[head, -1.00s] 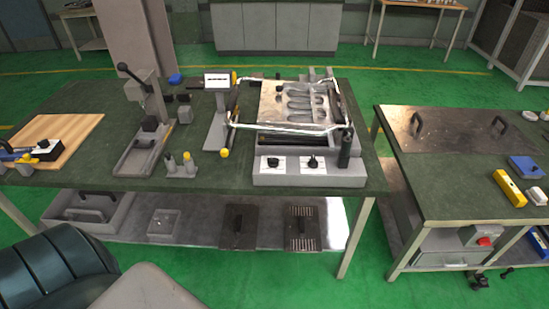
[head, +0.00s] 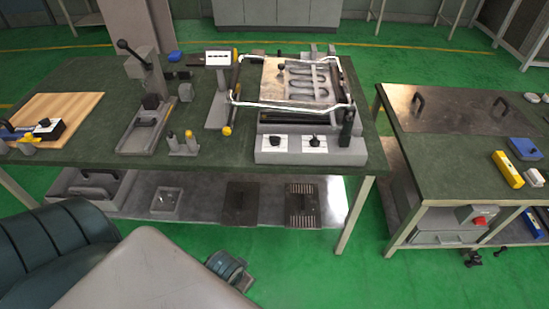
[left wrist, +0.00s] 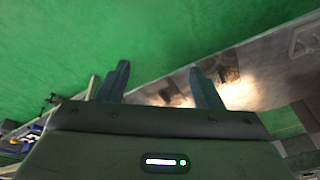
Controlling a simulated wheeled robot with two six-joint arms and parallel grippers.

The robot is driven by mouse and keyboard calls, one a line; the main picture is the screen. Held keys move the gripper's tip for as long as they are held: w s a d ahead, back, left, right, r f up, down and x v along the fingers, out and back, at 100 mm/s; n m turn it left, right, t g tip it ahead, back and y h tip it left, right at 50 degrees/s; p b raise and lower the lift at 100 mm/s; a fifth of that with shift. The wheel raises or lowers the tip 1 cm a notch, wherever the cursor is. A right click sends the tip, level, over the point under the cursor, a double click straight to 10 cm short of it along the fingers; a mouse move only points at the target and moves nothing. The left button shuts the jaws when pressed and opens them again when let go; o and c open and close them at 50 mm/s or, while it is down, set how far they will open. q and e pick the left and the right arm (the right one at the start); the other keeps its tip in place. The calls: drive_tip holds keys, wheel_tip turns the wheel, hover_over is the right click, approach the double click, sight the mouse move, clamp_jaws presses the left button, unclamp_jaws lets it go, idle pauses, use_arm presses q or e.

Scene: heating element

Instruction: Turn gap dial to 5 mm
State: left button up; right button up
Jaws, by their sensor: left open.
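A grey press-like machine (head: 340,157) stands on the left bench's green top. Its front panel carries two black knobs on white scale plates, a left knob (head: 275,141) and a right knob (head: 314,140). The scale marks are too small to read, and I cannot tell which knob is the gap dial. A metal plate with a wavy heating element (head: 311,79) lies on top. My left gripper (left wrist: 159,82) shows in the left wrist view, open and empty, over the green floor and a bench's lower shelf, apart from the knobs. My right gripper is out of view.
A lever press (head: 148,105), a wooden board (head: 55,110) and small yellow-tipped pegs (head: 182,147) stand left of the machine. A bent silver bar (head: 290,104) crosses above the panel. A second bench (head: 450,175) stands right, across a floor gap.

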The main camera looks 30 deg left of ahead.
use_arm(q)
drive_tip(key=w+r+v, duration=0.1)
drive_tip(key=w+v, duration=0.2)
drive_tip(key=v, duration=1.1)
drive_tip(key=n+t, duration=0.1)
drive_tip(key=n, duration=0.3)
approach(275, 137)
drive_tip(key=p+x, duration=0.2)
drive_tip(key=x, duration=0.5)
drive_tip(key=shift+w+a+f+p, duration=0.1)
drive_tip(key=shift+f+p, duration=0.25)
drive_tip(key=shift+x, duration=0.75)
drive_tip(key=shift+c, duration=0.4)
